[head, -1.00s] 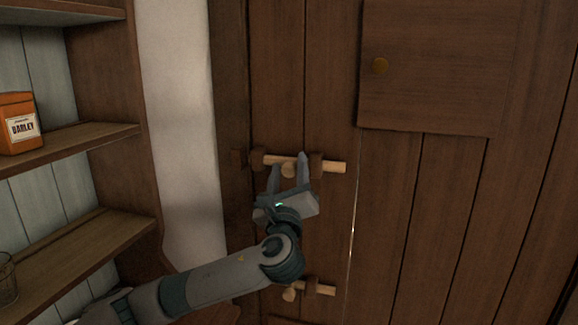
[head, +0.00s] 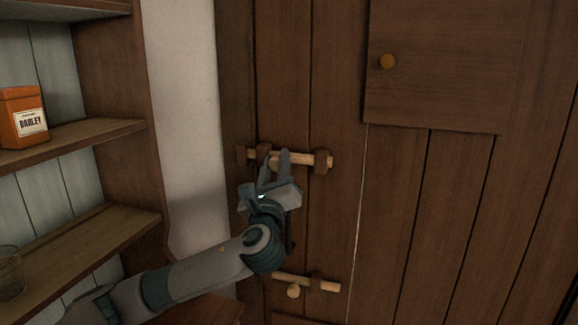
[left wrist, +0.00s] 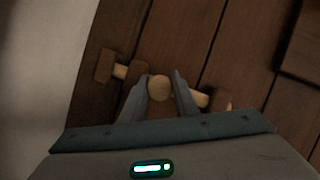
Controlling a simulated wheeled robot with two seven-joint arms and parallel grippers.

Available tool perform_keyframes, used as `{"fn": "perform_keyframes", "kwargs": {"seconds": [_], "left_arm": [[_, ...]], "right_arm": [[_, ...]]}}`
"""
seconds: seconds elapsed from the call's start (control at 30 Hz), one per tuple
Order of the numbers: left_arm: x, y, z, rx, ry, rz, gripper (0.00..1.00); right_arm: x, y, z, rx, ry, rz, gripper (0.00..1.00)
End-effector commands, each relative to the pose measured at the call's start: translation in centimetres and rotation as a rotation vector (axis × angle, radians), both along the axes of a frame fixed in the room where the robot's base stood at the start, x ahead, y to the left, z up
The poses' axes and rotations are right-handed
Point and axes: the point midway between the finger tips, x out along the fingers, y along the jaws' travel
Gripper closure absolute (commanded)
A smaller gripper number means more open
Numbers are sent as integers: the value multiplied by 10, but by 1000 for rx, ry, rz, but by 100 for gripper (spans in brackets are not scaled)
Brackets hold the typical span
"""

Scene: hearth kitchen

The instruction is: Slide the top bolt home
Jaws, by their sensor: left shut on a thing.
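The top bolt (head: 302,158) is a pale wooden bar lying level across the dark plank door. It runs through a right bracket (head: 323,162) and a left bracket, and its left end spans the gap to the outer keeper block (head: 241,156). The wrist view shows this stretch of bar (left wrist: 120,71) meeting the keeper (left wrist: 105,66); how deep it sits inside is hidden. My left gripper (head: 275,157) is shut on the bolt's round knob (left wrist: 159,87), one finger on each side. Only a short stub shows right of the right bracket. My right gripper is out of view.
A lower bolt (head: 327,286) with its own knob (head: 293,291) sits below my left arm. Shelves (head: 75,142) with an orange barley tin (head: 22,118) and a glass jar (head: 10,272) stand at the left.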

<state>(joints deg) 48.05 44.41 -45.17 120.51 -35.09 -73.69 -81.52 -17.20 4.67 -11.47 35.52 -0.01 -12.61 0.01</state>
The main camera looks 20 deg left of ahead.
Motion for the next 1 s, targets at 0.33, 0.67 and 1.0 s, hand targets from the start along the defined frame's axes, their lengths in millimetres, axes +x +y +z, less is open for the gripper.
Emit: {"fn": "perform_keyframes", "kwargs": {"seconds": [0.33,0.67,1.0], "left_arm": [[0,6,0,-2,1,10,61],[0,4,0,-2,1,6,54],[-19,-4,-10,-3,0,3,54]], "right_arm": [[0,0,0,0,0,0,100],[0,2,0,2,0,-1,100],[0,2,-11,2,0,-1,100]]}}
